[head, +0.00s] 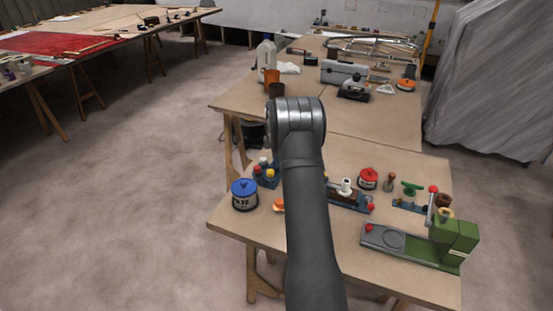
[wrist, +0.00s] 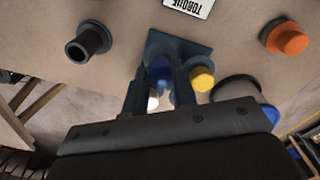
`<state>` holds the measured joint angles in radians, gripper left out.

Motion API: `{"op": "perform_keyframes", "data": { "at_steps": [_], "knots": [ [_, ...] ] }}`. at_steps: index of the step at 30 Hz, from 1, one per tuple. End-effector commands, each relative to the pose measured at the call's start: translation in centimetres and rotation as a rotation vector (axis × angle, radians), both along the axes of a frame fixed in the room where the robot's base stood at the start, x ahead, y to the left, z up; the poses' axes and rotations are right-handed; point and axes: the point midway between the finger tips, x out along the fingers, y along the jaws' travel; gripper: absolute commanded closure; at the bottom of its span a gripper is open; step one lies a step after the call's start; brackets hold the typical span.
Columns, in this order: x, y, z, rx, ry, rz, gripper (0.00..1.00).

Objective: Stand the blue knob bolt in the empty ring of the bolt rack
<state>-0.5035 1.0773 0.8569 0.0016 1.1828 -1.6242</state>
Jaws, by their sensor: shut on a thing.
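The bolt rack is a dark blue block with several coloured knobs, partly behind my arm in the head view (head: 268,181). In the wrist view its plate (wrist: 198,44) lies just beyond my fingertips. My gripper (wrist: 164,78) is shut on the blue knob bolt (wrist: 160,74), whose blue top shows between the fingers. A yellow knob (wrist: 202,78) stands right of the fingers, and a white knob (wrist: 153,101) shows low between them. The bolt's lower end and the empty ring are hidden, so I cannot tell whether the bolt is in it. The head view hides my gripper behind the arm.
A blue-lidded tin (head: 244,198) stands close to the rack at the bench's left edge. An orange knob (wrist: 285,38) and a dark hollow cylinder (wrist: 88,42) stand apart from the rack. A red-lidded tin (head: 368,179) and a green machine (head: 450,240) are to the right.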

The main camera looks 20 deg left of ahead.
Motion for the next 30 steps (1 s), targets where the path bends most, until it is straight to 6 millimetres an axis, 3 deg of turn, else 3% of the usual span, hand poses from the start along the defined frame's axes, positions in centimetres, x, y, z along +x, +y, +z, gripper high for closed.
{"op": "perform_keyframes", "data": {
  "at_steps": [15, 16, 17, 30],
  "knots": [
    [0.0, 0.0, -1.1, -0.001, 0.001, 0.000, 0.97],
    [0.0, 0.0, -1.1, 0.000, 0.000, 0.000, 0.71],
    [0.0, 0.0, -1.1, 0.000, 0.000, 0.000, 0.66],
    [0.0, 0.0, 0.0, 0.001, -0.002, 0.000, 0.66]
  ]
}}
